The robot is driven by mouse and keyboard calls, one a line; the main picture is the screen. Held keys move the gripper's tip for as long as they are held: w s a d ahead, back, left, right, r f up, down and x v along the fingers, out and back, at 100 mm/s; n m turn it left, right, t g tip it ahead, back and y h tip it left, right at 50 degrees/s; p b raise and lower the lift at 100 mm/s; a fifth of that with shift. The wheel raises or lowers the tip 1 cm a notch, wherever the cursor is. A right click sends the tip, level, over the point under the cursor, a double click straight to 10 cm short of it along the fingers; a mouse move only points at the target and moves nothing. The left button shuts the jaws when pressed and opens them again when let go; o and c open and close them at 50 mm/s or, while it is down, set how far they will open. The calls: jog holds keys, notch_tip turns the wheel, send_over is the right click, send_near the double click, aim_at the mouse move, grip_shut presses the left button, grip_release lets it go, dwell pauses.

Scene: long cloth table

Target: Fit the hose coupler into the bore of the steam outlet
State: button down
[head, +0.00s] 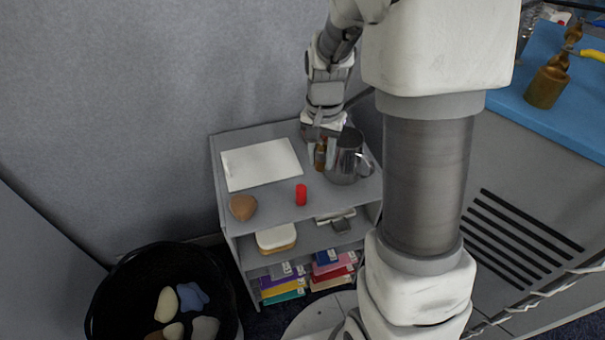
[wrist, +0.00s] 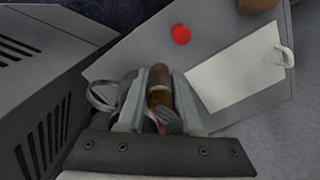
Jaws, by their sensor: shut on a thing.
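My gripper (head: 321,160) is over the top of a grey shelf unit, fingers pointing down, shut on a small brown, brass-like piece (head: 320,151) that looks like the hose coupler. In the wrist view the piece (wrist: 159,78) stands out between the two pale fingers (wrist: 160,110), rounded and banded; its lower part is hidden. I cannot tell whether it touches the shelf. A brass-coloured fitting (head: 547,86) with a yellow handle near it stands on a blue top at the far right, likely the steam outlet. Its bore is not visible.
A metal pitcher (head: 347,163) stands right beside my gripper. A white sheet (head: 262,164), a red cylinder (head: 301,194) and a brown heart-shaped thing (head: 243,207) lie on the shelf top (head: 270,205). A black basket (head: 112,298) is on the floor. A vented grey cabinet (head: 530,165) carries the blue top.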

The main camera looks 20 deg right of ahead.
notch_tip(320, 180, down, 9)
jog(key=shift+b, duration=1.2)
jog(key=shift+f, duration=0.2)
jog(key=c, duration=0.6)
grip_release()
jog(key=shift+r, duration=0.1)
